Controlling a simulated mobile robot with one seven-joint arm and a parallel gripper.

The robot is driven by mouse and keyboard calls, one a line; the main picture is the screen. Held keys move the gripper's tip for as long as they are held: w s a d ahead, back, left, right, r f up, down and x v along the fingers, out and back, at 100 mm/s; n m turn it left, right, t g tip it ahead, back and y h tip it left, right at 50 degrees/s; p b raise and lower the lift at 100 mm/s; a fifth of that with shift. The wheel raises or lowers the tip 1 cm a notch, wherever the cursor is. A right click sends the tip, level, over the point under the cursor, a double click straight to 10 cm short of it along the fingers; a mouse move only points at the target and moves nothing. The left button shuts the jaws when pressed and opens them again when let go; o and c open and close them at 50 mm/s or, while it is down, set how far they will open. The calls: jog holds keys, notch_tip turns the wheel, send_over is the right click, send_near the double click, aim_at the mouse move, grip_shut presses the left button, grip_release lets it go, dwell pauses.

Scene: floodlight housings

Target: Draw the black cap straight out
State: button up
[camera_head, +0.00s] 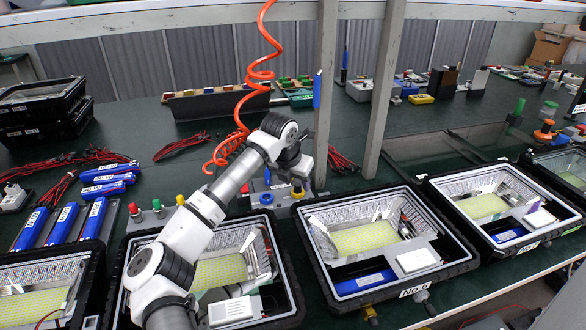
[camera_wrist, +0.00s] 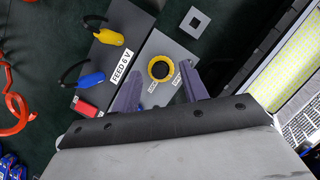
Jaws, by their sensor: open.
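A yellow ring with a dark round middle (camera_wrist: 160,69) sits on a grey box marked FEED 6 V (camera_wrist: 135,62) in the wrist view. The dark middle may be the black cap; no other clear cap shows there. My gripper (camera_wrist: 160,74) is open and empty, its two fingers on either side of the ring in the picture. I cannot tell how far they are above it. In the head view my gripper (camera_head: 297,172) points down over the grey box (camera_head: 272,192) behind the housings, and the arm hides much of this area.
Yellow (camera_wrist: 111,38) and blue (camera_wrist: 90,79) plugs with black leads and a red block (camera_wrist: 86,107) lie close by. Floodlight housings (camera_head: 385,292) line the bench front. An upright post (camera_head: 325,95) stands close to the gripper. A red coiled hose (camera_head: 262,75) hangs beside the arm.

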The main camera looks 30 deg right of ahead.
aim_at(297, 186)
jog(key=shift+w+d+f, duration=0.1)
jog(key=shift+d+f, duration=0.1)
jog(key=shift+f, duration=0.35)
grip_shut()
jog(key=shift+r, duration=0.25)
jog(key=shift+r+p, duration=0.45)
jog(key=shift+r, duration=0.05)
jog(key=shift+r, duration=0.25)
jog(key=shift+r+p, duration=0.8)
jog(key=shift+r, duration=0.45)
